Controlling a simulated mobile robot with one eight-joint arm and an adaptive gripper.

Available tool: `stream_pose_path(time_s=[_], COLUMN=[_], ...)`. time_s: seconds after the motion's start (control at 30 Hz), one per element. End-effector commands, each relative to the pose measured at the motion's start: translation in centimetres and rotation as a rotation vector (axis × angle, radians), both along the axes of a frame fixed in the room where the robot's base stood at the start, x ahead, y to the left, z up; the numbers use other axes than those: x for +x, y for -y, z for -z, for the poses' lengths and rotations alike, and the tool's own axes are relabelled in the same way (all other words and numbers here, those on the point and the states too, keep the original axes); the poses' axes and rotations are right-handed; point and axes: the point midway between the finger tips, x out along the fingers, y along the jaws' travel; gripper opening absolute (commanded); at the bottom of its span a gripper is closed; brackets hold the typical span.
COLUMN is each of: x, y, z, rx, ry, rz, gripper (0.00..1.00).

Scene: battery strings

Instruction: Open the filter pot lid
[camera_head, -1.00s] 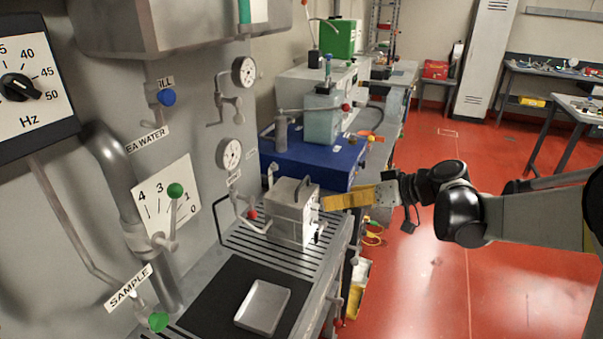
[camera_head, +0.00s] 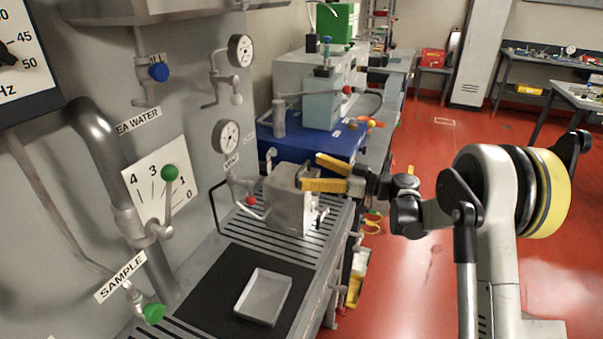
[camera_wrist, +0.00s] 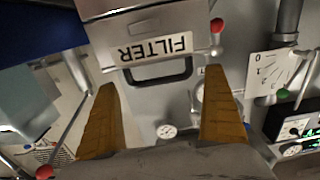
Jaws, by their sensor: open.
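The filter pot (camera_head: 291,207) is a grey metal box on the slatted bench, in the middle of the head view. Its lid appears to be down, but my fingers partly cover the top, so I cannot tell for sure. In the wrist view, a FILTER label (camera_wrist: 156,48) shows upside down, with a dark loop handle (camera_wrist: 161,79) just below it. My gripper (camera_head: 308,172) has yellow fingers, is open and empty, and reaches over the pot's top from the right. In the wrist view its fingers (camera_wrist: 160,88) stand on either side of the handle, apart from it.
A black loop (camera_head: 214,203) shows left of the pot, near the wall valves. A red-knobbed valve (camera_head: 251,200) sits close to the pot's left side. A blue unit (camera_head: 312,142) stands behind. A shallow metal tray (camera_head: 262,298) lies in front on a black mat.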

Motion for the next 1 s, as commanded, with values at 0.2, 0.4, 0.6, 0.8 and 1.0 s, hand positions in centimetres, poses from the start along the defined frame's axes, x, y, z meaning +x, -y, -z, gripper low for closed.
stream_pose_path(time_s=[0.2, 0.4, 0.6, 0.8, 1.0], x=[0.9, 1.0, 1.0, 1.0, 1.0], y=[-2.4, -2.9, -2.8, -2.8, -2.8], z=[0.1, 0.0, -0.1, 0.0, -0.1], rx=[0.000, -0.001, -0.001, -0.001, -0.003], ry=[0.000, -0.001, -0.001, -0.001, -0.002], rz=[0.001, 0.001, 0.001, 0.001, 0.001], gripper=[1.00, 1.00, 0.82, 0.47, 0.46])
